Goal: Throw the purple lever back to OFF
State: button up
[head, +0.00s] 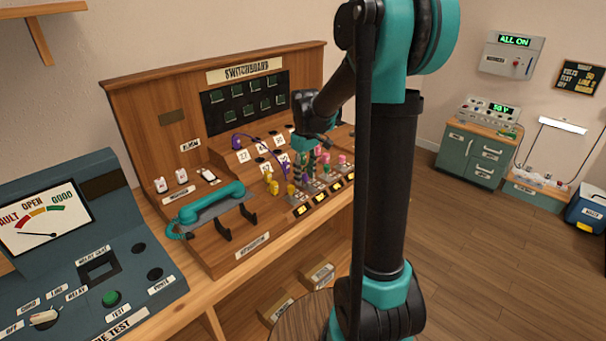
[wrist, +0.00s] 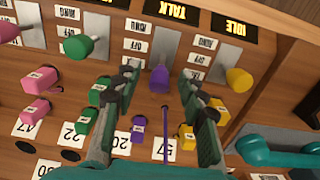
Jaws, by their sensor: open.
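The purple lever (wrist: 159,79) stands on a grey plate (wrist: 164,48) in the middle of the wrist view. The small display above that plate reads TALK (wrist: 170,10). White labels stand beside the plate, one reading OFF (wrist: 137,45). My gripper (wrist: 159,73) is open, one finger to each side of the purple knob, with visible gaps. I cannot tell how deep the fingertips reach. In the head view my gripper (head: 312,161) is over the switchboard's lever row, partly hiding it.
A green lever (wrist: 80,46) and a yellow lever (wrist: 238,79) flank the purple one; the yellow one's display reads IDLE (wrist: 234,28). Purple, pink, green and yellow plugs sit close to the fingers, and a purple cord (wrist: 165,133) runs between them. A teal handset (head: 212,202) lies left.

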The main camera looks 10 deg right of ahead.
jog(key=c, duration=0.7)
